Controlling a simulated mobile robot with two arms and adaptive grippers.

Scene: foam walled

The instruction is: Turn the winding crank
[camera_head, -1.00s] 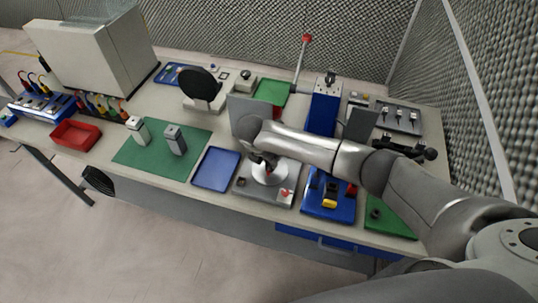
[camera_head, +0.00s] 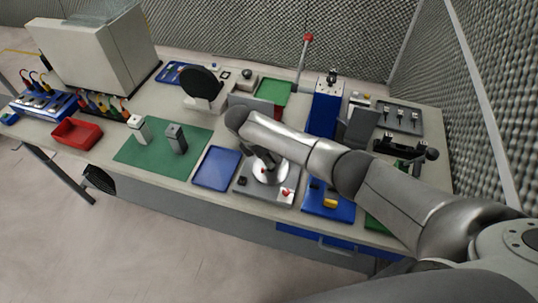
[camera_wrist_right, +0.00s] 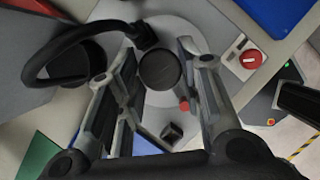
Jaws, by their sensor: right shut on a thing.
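The winding crank has a pale round disc (camera_head: 268,175) on a grey base plate (camera_head: 252,190), near the front middle of the bench. In the right wrist view, its dark round knob (camera_wrist_right: 160,70) stands between the two fingers of my right gripper (camera_wrist_right: 160,62). My right gripper (camera_head: 262,160) points down over the disc and is shut on the knob. In the head view, the wrist and fingers hide much of the crank. My left gripper is not in view.
A red knob (camera_head: 287,192) sits on the same base plate. An empty blue tray (camera_head: 215,168) lies to the left, and a blue board with a yellow part (camera_head: 330,203) to the right. A tall red-tipped lever (camera_head: 307,38) stands behind.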

